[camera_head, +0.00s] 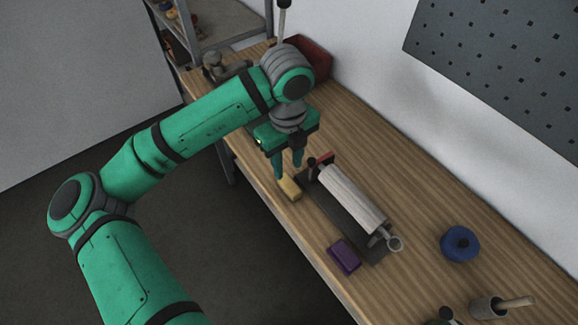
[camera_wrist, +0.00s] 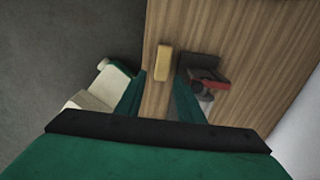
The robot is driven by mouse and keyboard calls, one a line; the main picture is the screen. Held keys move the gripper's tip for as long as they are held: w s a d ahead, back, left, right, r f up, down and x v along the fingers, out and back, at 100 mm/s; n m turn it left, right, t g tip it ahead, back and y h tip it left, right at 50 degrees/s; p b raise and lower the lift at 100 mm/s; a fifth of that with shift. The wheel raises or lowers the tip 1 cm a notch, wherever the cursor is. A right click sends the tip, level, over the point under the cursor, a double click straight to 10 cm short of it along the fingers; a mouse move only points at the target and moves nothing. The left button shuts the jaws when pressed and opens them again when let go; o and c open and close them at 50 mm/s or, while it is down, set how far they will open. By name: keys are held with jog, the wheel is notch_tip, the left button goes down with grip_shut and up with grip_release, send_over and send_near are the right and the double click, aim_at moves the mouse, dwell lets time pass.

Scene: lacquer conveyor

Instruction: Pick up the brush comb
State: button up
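No thing shows clear comb teeth, so I cannot tell for sure which one is the brush comb. A small yellow-tan block (camera_head: 290,188) lies on the bench near its front edge, just below my gripper (camera_head: 288,172). In the wrist view the yellow block (camera_wrist: 163,62) lies ahead, between the lines of the two green fingers of my gripper (camera_wrist: 158,92). The fingers are apart with nothing between them, and the gripper is open above the bench. A purple block (camera_head: 344,256) lies farther along the front edge.
A pale roller (camera_head: 352,198) on a dark base stands right beside the yellow block, with a red part (camera_head: 322,160) at its far end. A blue ring-shaped spool (camera_head: 460,244) and a grey cup (camera_head: 488,307) stand to the right. A red bin (camera_head: 312,60) is at the back.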

aim_at(288, 183)
jog(key=shift+w+f, duration=0.3)
jog(key=shift+w+d+f, duration=0.1)
jog(key=shift+f, duration=5)
grip_shut()
